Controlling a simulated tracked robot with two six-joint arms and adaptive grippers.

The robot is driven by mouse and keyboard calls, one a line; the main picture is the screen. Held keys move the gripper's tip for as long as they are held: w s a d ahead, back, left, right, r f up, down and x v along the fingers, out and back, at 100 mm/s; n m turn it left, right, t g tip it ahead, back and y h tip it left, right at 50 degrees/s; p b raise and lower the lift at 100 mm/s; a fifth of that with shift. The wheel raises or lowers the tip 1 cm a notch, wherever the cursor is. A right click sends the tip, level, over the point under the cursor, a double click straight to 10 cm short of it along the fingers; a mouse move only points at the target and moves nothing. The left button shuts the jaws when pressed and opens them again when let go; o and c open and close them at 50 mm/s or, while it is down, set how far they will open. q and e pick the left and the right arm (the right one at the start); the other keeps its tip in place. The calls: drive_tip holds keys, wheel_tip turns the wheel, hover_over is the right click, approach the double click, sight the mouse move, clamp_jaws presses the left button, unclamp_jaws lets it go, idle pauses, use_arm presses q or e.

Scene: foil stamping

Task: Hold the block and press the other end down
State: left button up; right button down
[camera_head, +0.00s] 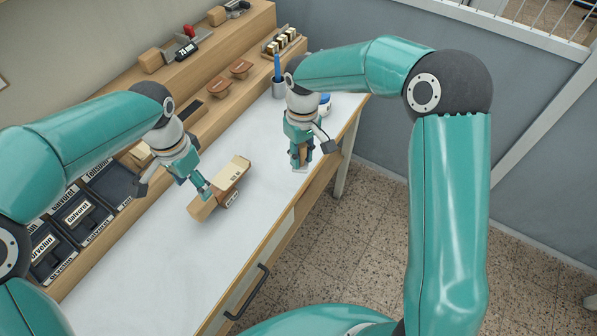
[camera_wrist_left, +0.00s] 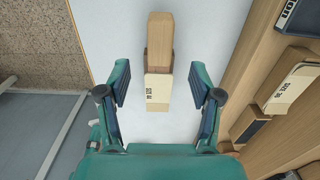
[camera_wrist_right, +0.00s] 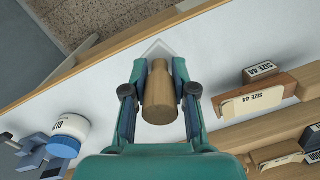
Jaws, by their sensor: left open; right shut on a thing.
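A wooden block (camera_head: 203,207) with a cream printed piece (camera_head: 235,169) across it lies on the white table. In the left wrist view the block's bare wooden end (camera_wrist_left: 160,40) points away and the cream piece (camera_wrist_left: 158,95) is nearer. My left gripper (camera_head: 204,188) is open; its fingers (camera_wrist_left: 160,82) stand on both sides of the block with gaps. My right gripper (camera_head: 301,150) is shut on a wooden handle (camera_wrist_right: 160,98), upright near the table's right edge. A pale flat piece (camera_wrist_right: 157,47) shows at its foot. Contact between left fingers and block cannot be told.
Black trays (camera_head: 75,215) with printed labels line the table's left side. Stepped wooden shelves (camera_head: 222,60) behind hold brown handled stamps (camera_head: 242,67) and small boxes. The table (camera_head: 165,255) is clear in front of the block.

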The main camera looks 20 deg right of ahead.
sight(206, 211)
use_arm(q)
drive_tip(key=shift+a, duration=0.1)
drive_tip(key=shift+f, duration=0.45)
wheel_tip(206, 211, down, 11)
drive_tip(key=shift+s+f, duration=0.1)
use_arm(e)
drive_tip(key=w+a+r+n, duration=0.2)
drive_tip(key=a+r, duration=0.3)
drive_tip(key=a, duration=0.3)
drive_tip(key=w+a+r+n, duration=0.2)
drive_tip(key=w+a+r, duration=0.1)
drive_tip(key=a+r, duration=0.3)
drive_tip(key=a, duration=0.2)
drive_tip(key=shift+w+a+r, duration=0.15)
drive_tip(key=shift+w+a, duration=0.2)
drive_tip(key=shift+a, duration=0.05)
